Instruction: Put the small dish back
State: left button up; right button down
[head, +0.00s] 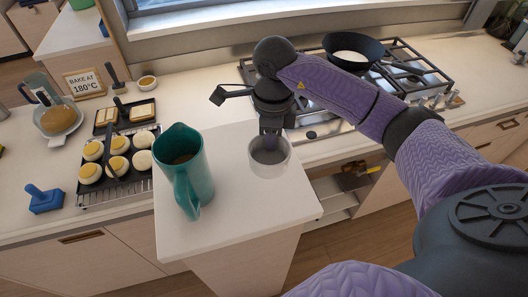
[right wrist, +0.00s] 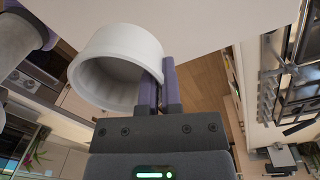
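The small dish (head: 268,160) is a white, round, straight-sided bowl at the right edge of the white counter extension. It looks empty, and I cannot tell whether it rests on the surface or hangs just above it. My right gripper (head: 270,132) reaches down to its far rim. In the right wrist view the fingers of the gripper (right wrist: 160,88) are closed on the wall of the dish (right wrist: 112,62), one on each side of it. My left gripper is out of view.
A teal pitcher (head: 184,168) stands left of the dish on the extension. Muffins sit on a rack (head: 118,165) further left, near a blue tool (head: 45,199). A small filled bowl (head: 147,83) is at the back. A pan (head: 352,50) sits on the hob.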

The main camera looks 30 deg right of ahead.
aim_at(271, 155)
jog(key=shift+f, duration=2.7)
jog(key=c, duration=0.8)
grip_release()
jog(key=shift+r, duration=0.1)
jog(key=r, duration=1.2)
jog(key=shift+w+d+r, duration=0.1)
jog(key=shift+w+d, duration=0.1)
jog(key=shift+d, duration=0.05)
